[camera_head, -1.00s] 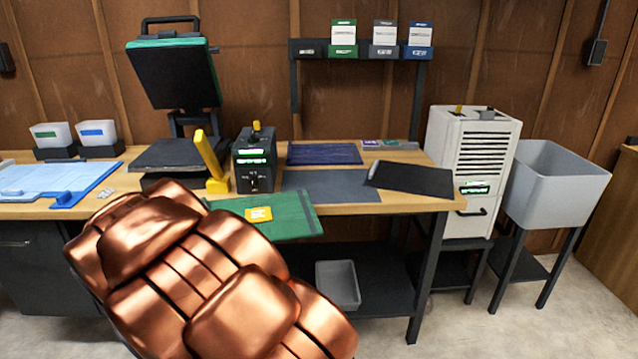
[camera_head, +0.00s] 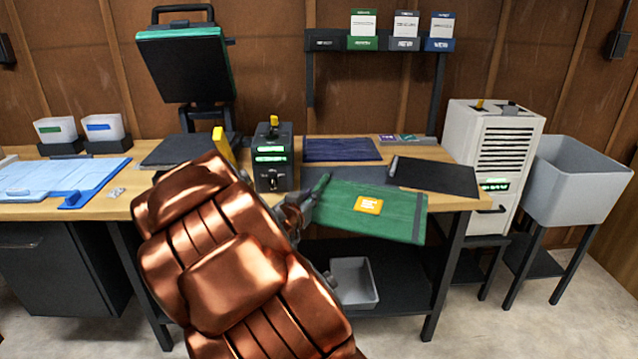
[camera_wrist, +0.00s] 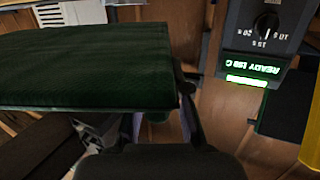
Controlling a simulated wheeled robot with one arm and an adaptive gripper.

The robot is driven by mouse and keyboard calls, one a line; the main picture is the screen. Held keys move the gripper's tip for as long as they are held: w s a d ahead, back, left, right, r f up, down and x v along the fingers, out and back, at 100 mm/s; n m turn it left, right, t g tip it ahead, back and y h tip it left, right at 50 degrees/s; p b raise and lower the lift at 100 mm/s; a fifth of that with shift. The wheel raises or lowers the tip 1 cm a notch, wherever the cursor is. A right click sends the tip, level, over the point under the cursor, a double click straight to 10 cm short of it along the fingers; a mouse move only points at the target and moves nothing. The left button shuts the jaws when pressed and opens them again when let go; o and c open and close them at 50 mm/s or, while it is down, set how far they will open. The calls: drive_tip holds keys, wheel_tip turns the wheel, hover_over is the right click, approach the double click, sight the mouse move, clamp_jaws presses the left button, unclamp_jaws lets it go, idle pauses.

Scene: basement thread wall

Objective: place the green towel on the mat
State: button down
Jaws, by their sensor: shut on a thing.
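The green towel (camera_head: 345,212) is a flat folded piece with an orange-yellow label and a dark stripe near its right end. My gripper (camera_head: 318,190) is shut on the towel's left end and holds it out over the table's front edge. My copper-coloured arm hides part of the gripper. In the wrist view the towel (camera_wrist: 85,70) fills the upper left, with a dark finger at its edge. The mat looks to be the dark grey sheet (camera_head: 325,174) on the table behind the towel. The towel covers part of it in the head view.
A navy cloth (camera_head: 342,149) lies behind the mat. A black folder (camera_head: 433,177) lies to its right and a black control box (camera_head: 272,157) stands to its left. A heat press (camera_head: 185,70) stands at the back left. A grey bin (camera_head: 354,282) sits below.

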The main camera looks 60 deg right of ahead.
drive_tip(key=w+d, duration=0.3)
drive_tip(key=w+d+f, duration=0.1)
drive_tip(key=w+d, duration=0.2)
drive_tip(key=d, duration=0.1)
drive_tip(key=w+d+p, duration=0.1)
drive_tip(key=w+d, duration=0.2)
drive_tip(key=w, duration=0.1)
drive_tip(key=shift+d+f, duration=0.15)
drive_tip(key=shift+f, duration=0.05)
wheel_tip(320, 180, down, 4)
drive_tip(key=shift+r, duration=0.25)
drive_tip(key=c, duration=1.1)
unclamp_jaws()
drive_tip(key=shift+c, duration=0.2)
drive_tip(key=v, duration=1.2)
